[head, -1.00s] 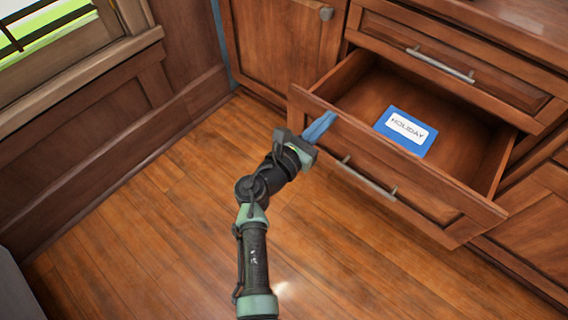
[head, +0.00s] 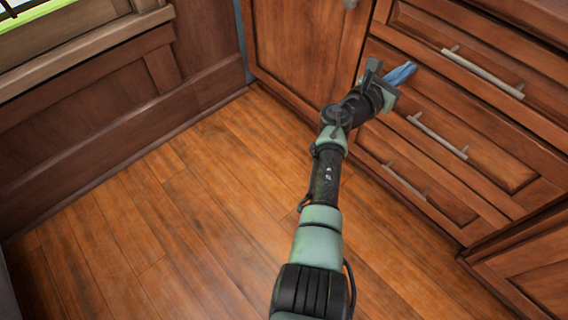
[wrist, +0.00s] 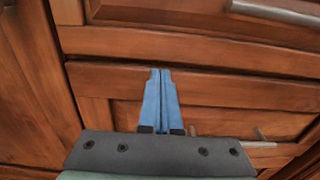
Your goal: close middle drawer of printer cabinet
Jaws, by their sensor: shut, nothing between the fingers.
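The wood cabinet has a stack of drawers, and its middle drawer (head: 470,135) stands flush or nearly flush with the drawers above and below. The drawer's bar handle (head: 438,135) is clear of my gripper. My gripper (head: 408,70) is shut and empty, its blue fingers side by side at the upper left part of the middle drawer's front. In the wrist view the fingertips (wrist: 160,74) reach the top edge of the middle drawer front (wrist: 225,87). Whether they touch it I cannot tell. The drawer's inside is hidden.
The top drawer (head: 500,50) and the bottom drawer (head: 400,165) look shut, each with a bar handle. A cabinet door (head: 300,40) stands left of the drawers. The wood floor (head: 180,220) is clear up to the panelled wall (head: 90,120).

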